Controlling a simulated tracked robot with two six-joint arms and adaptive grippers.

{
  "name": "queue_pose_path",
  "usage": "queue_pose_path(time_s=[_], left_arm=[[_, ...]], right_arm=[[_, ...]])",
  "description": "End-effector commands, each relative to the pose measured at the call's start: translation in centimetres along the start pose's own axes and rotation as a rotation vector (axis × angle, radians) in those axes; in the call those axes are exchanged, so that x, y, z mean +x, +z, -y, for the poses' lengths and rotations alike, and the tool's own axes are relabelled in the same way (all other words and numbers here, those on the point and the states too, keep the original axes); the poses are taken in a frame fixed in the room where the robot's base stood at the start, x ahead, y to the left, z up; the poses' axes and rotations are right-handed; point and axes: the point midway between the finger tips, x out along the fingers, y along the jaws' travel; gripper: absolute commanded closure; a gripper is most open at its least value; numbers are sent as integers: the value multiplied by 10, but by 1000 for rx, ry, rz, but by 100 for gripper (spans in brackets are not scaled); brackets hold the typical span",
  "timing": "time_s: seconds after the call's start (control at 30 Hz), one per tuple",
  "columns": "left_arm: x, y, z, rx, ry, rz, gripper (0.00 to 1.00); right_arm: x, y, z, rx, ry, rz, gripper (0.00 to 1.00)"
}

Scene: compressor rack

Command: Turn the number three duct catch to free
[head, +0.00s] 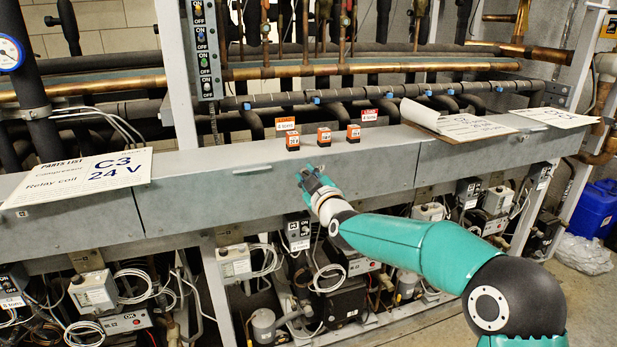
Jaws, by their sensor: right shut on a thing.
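The grey metal duct (210,190) runs across the rack at mid height. My right gripper (308,173) is at the front face of its middle section, below the three orange relays. It is shut on a small part there, which seems to be a duct catch. The fingers hide most of that part, so its number and turned position cannot be read. A flat pale bar (252,170) shows on the duct face to the left of the gripper. My left gripper is out of view.
Orange relays (292,141) (324,137) (353,133) stand on the duct top above the gripper. A parts list sheet (75,178) lies at left, and a clipboard (455,122) and another sheet (553,117) at right. Compressors and cables fill the space below.

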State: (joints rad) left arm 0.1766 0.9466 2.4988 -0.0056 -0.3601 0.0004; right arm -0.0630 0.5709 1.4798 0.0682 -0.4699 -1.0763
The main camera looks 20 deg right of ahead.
Motion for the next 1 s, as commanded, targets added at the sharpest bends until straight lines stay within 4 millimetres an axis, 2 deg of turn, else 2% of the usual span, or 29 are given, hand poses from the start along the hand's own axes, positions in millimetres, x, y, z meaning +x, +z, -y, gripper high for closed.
queue_pose_path(time_s=[0.6, 1.0], left_arm=[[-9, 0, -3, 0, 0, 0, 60], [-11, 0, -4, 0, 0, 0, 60]], right_arm=[[0, 0, 3, -540, -6, 0, 100], [0, 1, 4, -688, -8, -1, 100]])
